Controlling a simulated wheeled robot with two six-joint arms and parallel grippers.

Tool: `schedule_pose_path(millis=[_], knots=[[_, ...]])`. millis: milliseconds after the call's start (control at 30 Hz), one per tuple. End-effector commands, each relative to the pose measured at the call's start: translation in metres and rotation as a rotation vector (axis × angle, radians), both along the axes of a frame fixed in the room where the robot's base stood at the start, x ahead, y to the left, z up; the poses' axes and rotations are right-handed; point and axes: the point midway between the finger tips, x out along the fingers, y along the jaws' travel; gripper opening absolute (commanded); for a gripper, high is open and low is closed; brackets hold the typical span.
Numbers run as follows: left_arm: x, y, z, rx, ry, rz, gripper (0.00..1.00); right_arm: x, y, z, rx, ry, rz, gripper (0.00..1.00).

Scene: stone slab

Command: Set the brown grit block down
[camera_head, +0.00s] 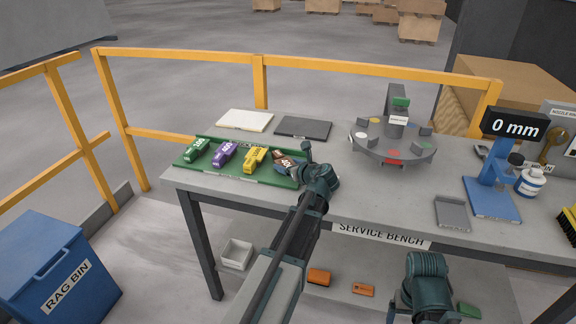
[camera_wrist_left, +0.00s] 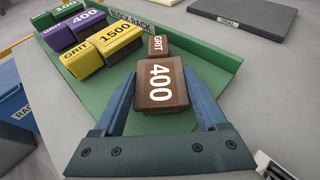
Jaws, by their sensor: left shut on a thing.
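The brown grit block (camera_head: 283,158) is at the right end of the green rack (camera_head: 230,176). In the left wrist view the brown block (camera_wrist_left: 160,88), marked 400, sits between both fingers of my left gripper (camera_wrist_left: 165,108), over the rack's floor. My left gripper (camera_head: 291,168) is shut on it. I cannot tell whether its underside touches the rack. Yellow (camera_head: 255,159), purple (camera_head: 224,153) and green (camera_head: 197,149) grit blocks stand in the rack to its left. My right gripper is not in view; only part of that arm shows at the bottom.
A white pad (camera_head: 245,119) and a dark grey pad (camera_head: 303,128) lie behind the rack. A round grey turntable (camera_head: 392,148) stands to the right. A blue gauge stand (camera_head: 491,200) and grey tray (camera_head: 453,212) are farther right. Bare bench lies between rack and tray.

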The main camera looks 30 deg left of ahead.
Motion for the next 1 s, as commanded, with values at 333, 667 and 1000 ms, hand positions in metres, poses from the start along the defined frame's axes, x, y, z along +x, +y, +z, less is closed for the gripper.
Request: schedule_pose_path(millis=[333,667,1000], knots=[[0.000,0.000,-0.002,0.000,0.000,0.000,1.00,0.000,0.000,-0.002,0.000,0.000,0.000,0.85],[-0.007,-0.010,0.004,0.000,0.000,-0.001,1.00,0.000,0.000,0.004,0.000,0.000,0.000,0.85],[-0.043,-0.067,0.034,0.000,0.001,-0.004,1.00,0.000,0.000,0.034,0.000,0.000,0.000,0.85]])
